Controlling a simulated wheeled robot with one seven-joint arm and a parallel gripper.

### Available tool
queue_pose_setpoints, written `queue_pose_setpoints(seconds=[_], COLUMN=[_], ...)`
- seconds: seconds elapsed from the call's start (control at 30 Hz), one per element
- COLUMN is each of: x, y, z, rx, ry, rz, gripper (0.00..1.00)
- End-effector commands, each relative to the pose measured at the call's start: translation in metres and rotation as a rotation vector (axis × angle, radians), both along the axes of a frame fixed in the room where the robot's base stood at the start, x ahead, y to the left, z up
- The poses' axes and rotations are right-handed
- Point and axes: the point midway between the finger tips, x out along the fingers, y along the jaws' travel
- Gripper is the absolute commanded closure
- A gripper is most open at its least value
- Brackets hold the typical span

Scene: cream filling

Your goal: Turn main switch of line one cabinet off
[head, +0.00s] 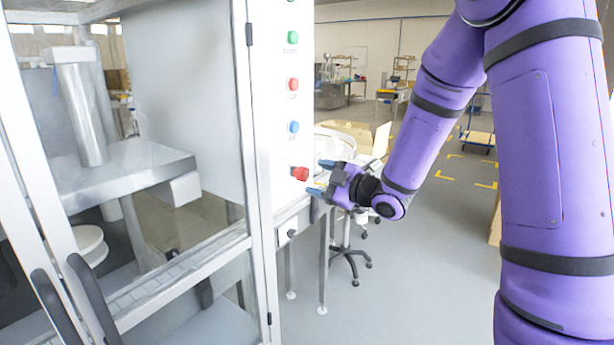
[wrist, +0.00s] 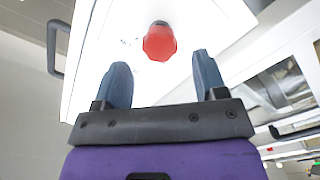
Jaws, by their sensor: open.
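The line's white cabinet panel (head: 271,100) stands left of my arm. Low on it a red knob (head: 299,173) sticks out, and it also shows in the wrist view (wrist: 160,42). My gripper (head: 321,177) is open and empty in front of this knob, with its two fingers apart and pointing at it. In the wrist view the knob is between and beyond the fingertips (wrist: 160,64), with a gap visible. A small dark fitting (head: 292,233) sits lower on the cabinet. I cannot read which control is marked as the main switch.
Above the knob are a blue button (head: 294,127), a red button (head: 293,84) and a green button (head: 292,37). Glazed doors with dark handles (head: 88,290) are at the left. A stool (head: 347,262) stands behind my gripper. The grey floor (head: 420,270) beyond is mostly free.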

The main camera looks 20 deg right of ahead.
Motion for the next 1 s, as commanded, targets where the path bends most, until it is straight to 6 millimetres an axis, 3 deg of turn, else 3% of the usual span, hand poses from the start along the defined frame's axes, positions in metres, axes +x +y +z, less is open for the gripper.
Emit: queue_pose_setpoints(seconds=[0.2, 0.4, 1.0], x=[-0.031, -0.045, -0.047], y=[-0.023, -0.032, -0.034], z=[0.000, 0.000, 0.001], rx=[0.000, 0.000, -0.003], ry=[0.001, 0.001, 0.003], rz=[-0.002, 0.001, -0.004], gripper=[0.35, 0.35, 0.35])
